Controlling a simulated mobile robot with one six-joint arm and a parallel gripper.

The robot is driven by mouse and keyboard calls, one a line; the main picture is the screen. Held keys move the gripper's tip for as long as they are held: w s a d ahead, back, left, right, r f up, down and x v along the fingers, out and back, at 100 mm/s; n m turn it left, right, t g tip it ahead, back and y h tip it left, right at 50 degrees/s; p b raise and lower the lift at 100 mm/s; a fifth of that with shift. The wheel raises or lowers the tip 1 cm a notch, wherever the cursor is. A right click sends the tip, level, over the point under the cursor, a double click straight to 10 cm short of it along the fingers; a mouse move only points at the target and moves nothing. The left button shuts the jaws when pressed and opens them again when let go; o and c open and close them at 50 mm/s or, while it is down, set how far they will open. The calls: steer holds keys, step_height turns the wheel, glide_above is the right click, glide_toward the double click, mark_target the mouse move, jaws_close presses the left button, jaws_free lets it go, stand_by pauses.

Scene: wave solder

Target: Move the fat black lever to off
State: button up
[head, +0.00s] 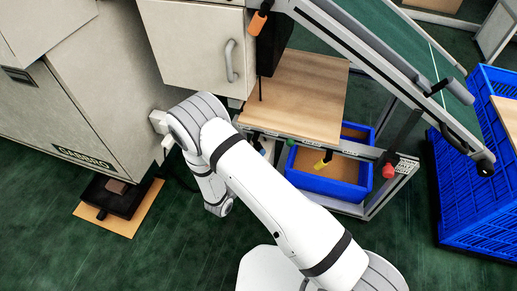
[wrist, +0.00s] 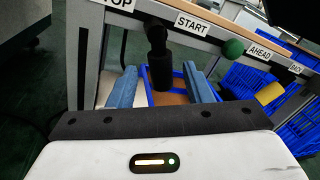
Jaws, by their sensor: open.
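The fat black lever (wrist: 159,70) shows in the wrist view, below the front rail between the STOP label (wrist: 117,3) and the START label (wrist: 192,24). Its thick grip points down in the picture. My gripper (wrist: 159,74) is open, with one blue finger on each side of the lever. Gaps show between the lever and both fingers, so it is not clamped.
Right of the lever are a green knob (wrist: 233,47) and a yellow handle (wrist: 269,93). A red knob (head: 388,171) is at the frame's right corner. A blue bin (head: 325,187) sits under the wooden top (head: 300,85). A grey cabinet (head: 110,75) stands left.

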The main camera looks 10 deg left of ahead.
steer(key=shift+b+x, duration=0.3)
steer(key=shift+x, duration=1.55)
steer(key=c, duration=1)
steer(key=shift+a+m, duration=0.1)
steer(key=shift+m, duration=0.2)
steer(key=shift+w+a+m+g+y+b, duration=0.1)
steer(key=shift+a+m+g+y+b, duration=0.25)
steer(key=shift+m, duration=1.05)
steer(key=shift+w+a+m+g+y+b, duration=0.1)
steer(key=shift+a+m+y+b, duration=0.3)
steer(key=shift+m, duration=1)
steer(key=shift+a+m+g+y+b, duration=0.15)
steer(key=shift+a+m+b, duration=0.45)
steer(key=shift+m, duration=0.8)
steer(key=shift+a, duration=0.15)
